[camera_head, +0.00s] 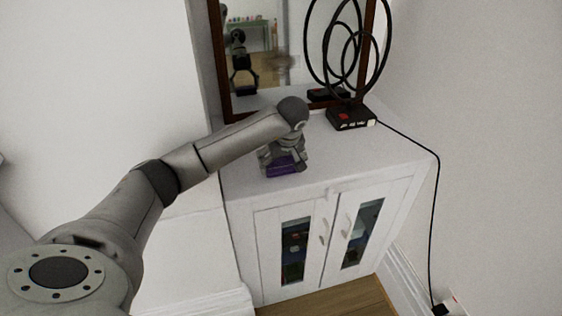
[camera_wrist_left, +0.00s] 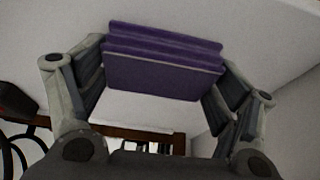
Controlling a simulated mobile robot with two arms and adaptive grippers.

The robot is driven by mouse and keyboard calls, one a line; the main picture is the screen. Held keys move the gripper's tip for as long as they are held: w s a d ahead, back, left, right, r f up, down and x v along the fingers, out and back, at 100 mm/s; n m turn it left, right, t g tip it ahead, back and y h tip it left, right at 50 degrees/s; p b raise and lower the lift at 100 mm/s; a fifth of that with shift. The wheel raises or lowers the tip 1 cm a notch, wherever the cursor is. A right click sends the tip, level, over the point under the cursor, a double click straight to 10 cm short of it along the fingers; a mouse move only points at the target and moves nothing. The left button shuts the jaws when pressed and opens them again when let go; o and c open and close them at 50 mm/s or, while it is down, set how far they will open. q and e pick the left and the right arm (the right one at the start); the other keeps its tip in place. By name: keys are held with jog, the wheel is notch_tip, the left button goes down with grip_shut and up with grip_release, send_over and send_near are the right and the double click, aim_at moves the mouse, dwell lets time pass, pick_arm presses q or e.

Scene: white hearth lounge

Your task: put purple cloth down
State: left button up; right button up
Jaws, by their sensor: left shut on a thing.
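The purple cloth (camera_head: 283,166) is a small folded stack at the left part of the white cabinet's top in the head view. In the left wrist view the cloth (camera_wrist_left: 165,65) shows its folded layers between the two fingers. My left gripper (camera_head: 284,158) is shut on the cloth, pointing down at the cabinet top. I cannot tell whether the cloth touches the surface. In the left wrist view, the left gripper (camera_wrist_left: 160,80) has a finger at each side of the cloth. My right gripper is not in view.
The white cabinet (camera_head: 350,165) has two glass-paned doors and a clear top at right. A black coiled-loop lamp (camera_head: 350,117) stands at its back, with a cord running off right. A dark-framed mirror (camera_head: 262,50) leans behind. White walls flank it.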

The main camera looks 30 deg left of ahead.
pick_arm(q)
jog(key=shift+f, duration=0.35)
jog(key=shift+f, duration=0.1)
jog(key=o, duration=0.8)
jog(key=shift+f, duration=0.1)
